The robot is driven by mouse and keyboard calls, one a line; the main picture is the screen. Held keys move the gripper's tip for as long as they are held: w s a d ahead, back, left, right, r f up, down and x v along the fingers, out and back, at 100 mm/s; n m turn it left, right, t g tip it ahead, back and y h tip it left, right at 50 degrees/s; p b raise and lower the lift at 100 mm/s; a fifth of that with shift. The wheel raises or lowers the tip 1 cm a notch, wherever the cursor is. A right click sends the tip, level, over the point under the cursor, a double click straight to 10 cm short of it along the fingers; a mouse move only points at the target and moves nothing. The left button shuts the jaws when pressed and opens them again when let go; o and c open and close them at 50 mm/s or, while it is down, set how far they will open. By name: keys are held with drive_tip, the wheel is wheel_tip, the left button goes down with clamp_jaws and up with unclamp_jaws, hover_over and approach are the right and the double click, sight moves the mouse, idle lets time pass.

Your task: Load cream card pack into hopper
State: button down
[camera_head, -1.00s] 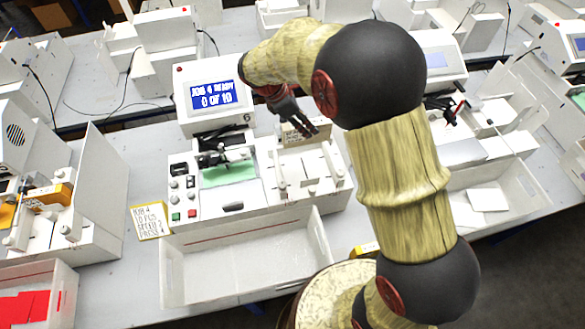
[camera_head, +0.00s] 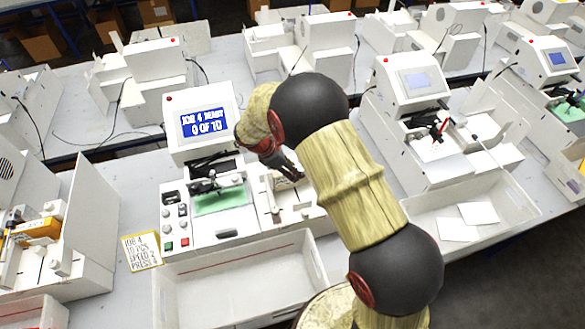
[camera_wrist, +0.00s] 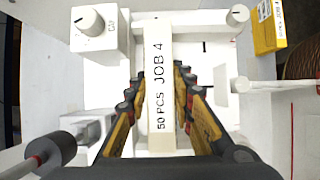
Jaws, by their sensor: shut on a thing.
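My gripper (camera_wrist: 158,92) is shut on the cream card pack (camera_wrist: 159,70), a narrow pale block marked "50 PCS JOB 4", with one finger on each side. In the wrist view the pack lies over the white hopper (camera_wrist: 212,55), between its guides and knobs; I cannot tell whether it touches the hopper floor. In the head view my gripper (camera_head: 288,170) is low over the hopper (camera_head: 303,207) at the right of the plotter (camera_head: 225,225), and the arm hides most of the pack. The plotter's screen (camera_head: 204,124) shows "JOB 4 READY".
An empty white tray (camera_head: 235,285) stands in front of the plotter. A yellow note (camera_head: 142,250) lies at its left. A yellow box (camera_wrist: 267,28) shows at the upper right of the wrist view. Other machines (camera_head: 410,85) stand close on both sides.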

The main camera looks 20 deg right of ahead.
drive_tip(key=shift+w, duration=0.85)
drive_tip(key=shift+w+f, duration=0.2)
drive_tip(key=shift+f, duration=0.15)
drive_tip(key=shift+s+f, duration=0.1)
drive_tip(key=shift+f, duration=0.15)
drive_tip(key=shift+f, duration=0.15)
drive_tip(key=c, duration=1.8)
unclamp_jaws()
